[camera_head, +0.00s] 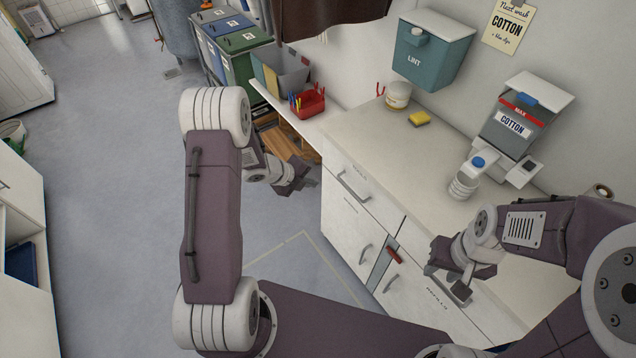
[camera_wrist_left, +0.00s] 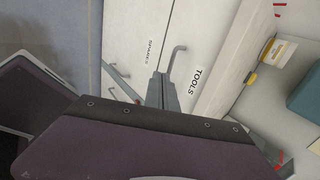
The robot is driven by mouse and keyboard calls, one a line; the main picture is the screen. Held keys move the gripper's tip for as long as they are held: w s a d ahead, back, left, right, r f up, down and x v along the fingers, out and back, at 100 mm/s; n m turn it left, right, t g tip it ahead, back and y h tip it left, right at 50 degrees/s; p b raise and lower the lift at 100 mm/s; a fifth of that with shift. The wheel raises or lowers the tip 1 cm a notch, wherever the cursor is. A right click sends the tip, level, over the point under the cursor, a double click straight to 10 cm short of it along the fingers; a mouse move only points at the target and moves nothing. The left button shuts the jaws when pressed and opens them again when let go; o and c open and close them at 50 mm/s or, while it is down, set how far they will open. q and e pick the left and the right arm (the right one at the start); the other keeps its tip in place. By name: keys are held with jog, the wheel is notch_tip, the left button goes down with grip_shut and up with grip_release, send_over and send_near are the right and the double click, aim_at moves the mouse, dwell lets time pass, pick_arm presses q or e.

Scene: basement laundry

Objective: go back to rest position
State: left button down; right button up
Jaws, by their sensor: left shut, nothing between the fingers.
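In the head view my left gripper (camera_head: 302,182) is shut and empty. It hangs in front of the left end of the white cabinet (camera_head: 343,225). In the left wrist view its closed fingers (camera_wrist_left: 160,93) point toward the cabinet front, where a drawer marked TOOLS and its grey handle (camera_wrist_left: 178,62) show. I cannot tell how far the fingertips are from the handle. My right gripper (camera_head: 448,281) is in front of the cabinet's right part, below the counter edge. Its fingers look apart with nothing visible between them.
The counter (camera_head: 390,130) carries a white-lidded jar (camera_head: 398,96), a yellow sponge (camera_head: 419,119) and a COTTON dispenser (camera_head: 515,120). A teal LINT box (camera_head: 430,52) hangs on the wall. Bins (camera_head: 245,55) and a red caddy (camera_head: 308,103) stand behind. Open floor (camera_head: 110,170) lies left.

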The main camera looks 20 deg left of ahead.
dwell(0.3)
pick_arm(q)
jog(key=w+d+r+m+t, duration=0.1)
jog(key=d+r, duration=0.1)
jog(key=r, duration=0.3)
jog(key=w+d+r+t, duration=0.1)
jog(key=w+d+r, duration=0.1)
jog(key=d+r, duration=0.15)
jog(key=s+a+r+n+y, duration=0.2)
jog(key=s+r+n+y, duration=0.15)
jog(key=r+n, duration=0.4)
jog(key=s+a+f+n+g, duration=0.1)
jog(key=s+f+n+g, duration=0.2)
jog(key=s+n, duration=0.6)
jog(key=s+a+f+n+g+y, duration=0.1)
jog(key=s+f+n+g, duration=0.3)
jog(key=s+n, duration=0.6)
jog(key=shift+s, duration=1.25)
jog(key=shift+a, duration=0.1)
